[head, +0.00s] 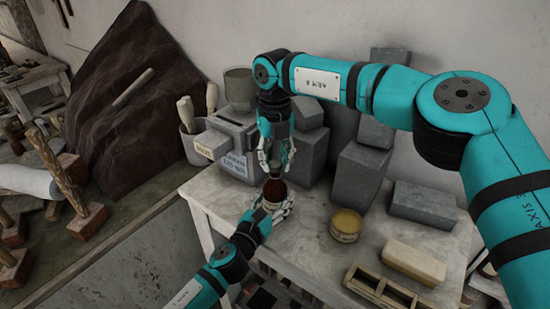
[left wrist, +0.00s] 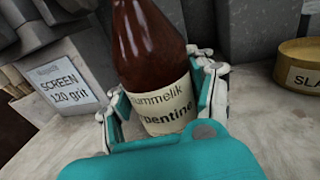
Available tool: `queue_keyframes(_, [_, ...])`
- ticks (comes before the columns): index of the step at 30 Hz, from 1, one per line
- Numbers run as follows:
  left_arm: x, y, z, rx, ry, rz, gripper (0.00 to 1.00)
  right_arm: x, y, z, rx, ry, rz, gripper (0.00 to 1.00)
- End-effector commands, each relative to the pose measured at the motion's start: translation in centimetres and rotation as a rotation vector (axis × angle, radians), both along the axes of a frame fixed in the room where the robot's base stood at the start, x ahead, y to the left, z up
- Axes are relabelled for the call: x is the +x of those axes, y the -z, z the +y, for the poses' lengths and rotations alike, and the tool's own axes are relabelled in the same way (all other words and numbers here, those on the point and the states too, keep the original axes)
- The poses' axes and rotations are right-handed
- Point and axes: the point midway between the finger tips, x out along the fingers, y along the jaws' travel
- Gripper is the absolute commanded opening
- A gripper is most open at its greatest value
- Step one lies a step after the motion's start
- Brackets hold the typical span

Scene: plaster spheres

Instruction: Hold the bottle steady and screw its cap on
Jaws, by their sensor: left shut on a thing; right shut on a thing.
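The brown bottle (head: 274,189) stands upright on the pale table. In the left wrist view the bottle (left wrist: 146,45) shows its cream label, partly reading "turpentine". My left gripper (head: 270,205) is shut around the bottle's lower body; its fingers flank the label in the left wrist view (left wrist: 162,105). My right gripper (head: 275,160) points straight down above the bottle and is shut at its top, on the cap. The cap is largely hidden between the fingers, and its seating on the neck cannot be made out.
A yellow-lidded tin (head: 346,224) stands right of the bottle. A pale block (head: 415,262) and a slotted wooden box (head: 393,290) lie at the front right. Grey blocks (head: 362,178) stand close behind. A grey box labelled "SCREEN 120 grit" (left wrist: 60,90) is at left.

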Motion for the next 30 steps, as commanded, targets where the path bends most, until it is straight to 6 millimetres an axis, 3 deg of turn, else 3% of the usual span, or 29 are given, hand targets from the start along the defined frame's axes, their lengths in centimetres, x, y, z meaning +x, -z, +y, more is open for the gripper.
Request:
queue_keyframes(26, [0.0,0.1,0.0,0.002,-0.001,0.002,0.0,0.0,1.2,0.0,0.0,0.0,-0.001,0.19])
queue_keyframes(30, [0.0,0.1,0.0,0.002,-0.001,0.002,0.0,0.1,1.2,-0.1,0.0,0.075,-0.001,0.19])
